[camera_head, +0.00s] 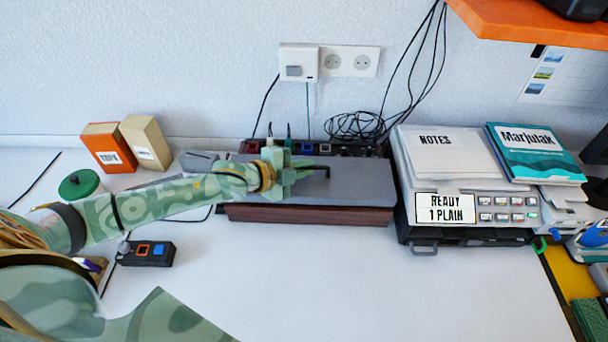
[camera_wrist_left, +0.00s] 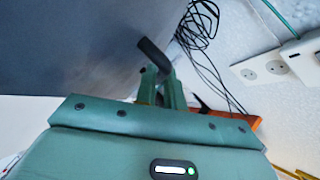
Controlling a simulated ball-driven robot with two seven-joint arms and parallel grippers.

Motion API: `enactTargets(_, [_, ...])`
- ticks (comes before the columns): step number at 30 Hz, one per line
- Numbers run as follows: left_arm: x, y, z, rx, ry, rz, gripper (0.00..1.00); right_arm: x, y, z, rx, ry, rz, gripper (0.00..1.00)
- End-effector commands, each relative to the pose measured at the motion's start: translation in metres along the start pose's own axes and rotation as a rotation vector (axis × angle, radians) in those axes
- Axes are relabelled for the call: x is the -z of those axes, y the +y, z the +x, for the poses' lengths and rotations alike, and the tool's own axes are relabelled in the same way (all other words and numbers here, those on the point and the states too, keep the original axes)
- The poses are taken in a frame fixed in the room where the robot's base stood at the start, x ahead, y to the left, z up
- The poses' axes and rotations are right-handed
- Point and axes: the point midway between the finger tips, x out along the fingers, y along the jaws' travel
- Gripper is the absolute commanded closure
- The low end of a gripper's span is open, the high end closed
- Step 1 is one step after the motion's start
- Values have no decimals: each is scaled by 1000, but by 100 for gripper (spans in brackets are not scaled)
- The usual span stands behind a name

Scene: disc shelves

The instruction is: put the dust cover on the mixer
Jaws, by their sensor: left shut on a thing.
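The grey dust cover (camera_head: 350,185) is a flat slab with a black handle (camera_head: 322,169) on top. It lies over the mixer (camera_head: 310,214), whose dark wood-brown front shows below the cover's front edge. A strip of the mixer's back with plugs shows behind the cover. I cannot tell whether the cover rests fully on it. My left gripper (camera_head: 300,172) is shut on the handle above the middle of the cover. The left wrist view shows the fingers (camera_wrist_left: 162,88) at the handle (camera_wrist_left: 153,56), beside the cover's grey surface (camera_wrist_left: 75,45). My right gripper is not in view.
A grey machine (camera_head: 400,175) with a notes pad and a teal book stands close right of the mixer. Orange (camera_head: 108,147) and beige (camera_head: 146,144) boxes stand at the back left. A black switch box (camera_head: 146,254) sits in front.

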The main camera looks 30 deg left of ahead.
Motion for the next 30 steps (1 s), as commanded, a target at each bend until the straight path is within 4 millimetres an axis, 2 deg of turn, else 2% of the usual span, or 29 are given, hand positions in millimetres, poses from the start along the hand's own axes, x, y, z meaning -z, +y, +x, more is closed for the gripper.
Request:
enactTargets(1, [-5, 13, 6, -4, -1, -4, 100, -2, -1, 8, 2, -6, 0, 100])
enactTargets(2, [-6, 15, 7, -3, -1, -2, 100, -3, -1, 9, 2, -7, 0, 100])
enactTargets(13, [-7, 16, 7, -1, 0, 0, 100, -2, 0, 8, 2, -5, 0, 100])
enactTargets(14, [-7, 16, 7, -1, -1, 1, 84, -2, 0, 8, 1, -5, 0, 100])
enactTargets(15, [-7, 16, 7, -1, -1, 1, 73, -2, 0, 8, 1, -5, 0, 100])
enactTargets(16, [-7, 16, 7, -2, 0, 1, 68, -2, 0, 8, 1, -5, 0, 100])
enactTargets(26, [-6, 16, 6, -4, -1, 1, 68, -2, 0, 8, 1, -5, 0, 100])
enactTargets(30, [-6, 14, -10, -5, -3, 0, 68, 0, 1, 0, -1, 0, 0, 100])
